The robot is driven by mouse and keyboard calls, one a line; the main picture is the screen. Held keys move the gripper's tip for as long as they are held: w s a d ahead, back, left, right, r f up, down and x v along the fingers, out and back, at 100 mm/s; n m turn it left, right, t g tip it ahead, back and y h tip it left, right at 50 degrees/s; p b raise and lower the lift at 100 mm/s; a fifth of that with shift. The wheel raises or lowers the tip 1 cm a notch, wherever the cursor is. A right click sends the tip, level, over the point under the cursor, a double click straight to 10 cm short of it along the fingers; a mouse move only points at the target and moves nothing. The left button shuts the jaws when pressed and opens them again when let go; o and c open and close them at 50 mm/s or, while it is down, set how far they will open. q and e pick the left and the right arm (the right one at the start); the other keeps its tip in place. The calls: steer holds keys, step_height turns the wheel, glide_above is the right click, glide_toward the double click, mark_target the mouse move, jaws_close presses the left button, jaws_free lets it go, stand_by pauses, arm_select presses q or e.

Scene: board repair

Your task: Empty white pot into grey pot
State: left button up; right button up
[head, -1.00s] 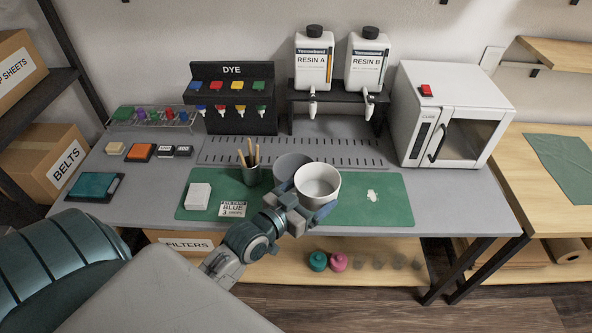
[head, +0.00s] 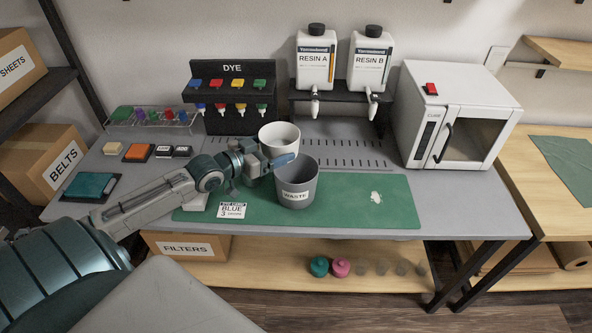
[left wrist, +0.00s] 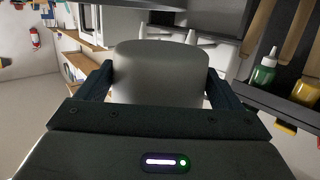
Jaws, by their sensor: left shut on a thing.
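The white pot (head: 281,144) is held by my left gripper (head: 277,160), which is shut on its side. Its open top faces up, and it looks about upright; its contents cannot be made out. The white pot also fills the middle of the left wrist view (left wrist: 160,75), between both fingers. The grey pot (head: 297,187), labelled WASTE, stands upright on the green mat (head: 350,205). The white pot appears just behind and slightly left of the grey pot, overlapping it in the picture. My right gripper is not in view.
Resin A (head: 316,60) and Resin B (head: 369,60) bottles stand on a black rack behind. The dye stand (head: 232,95) is at back left, the white oven (head: 455,120) at right. A white splat (head: 376,197) lies on the mat.

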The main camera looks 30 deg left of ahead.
arm_select(q)
steer(key=w+a+r+b, duration=0.1)
steer(key=w+a+r, duration=0.3)
steer(key=a+r, duration=0.4)
steer(key=shift+w+a+y+b, duration=0.2)
steer(key=shift+a+y+b, duration=0.2)
steer(key=shift+a, duration=0.7)
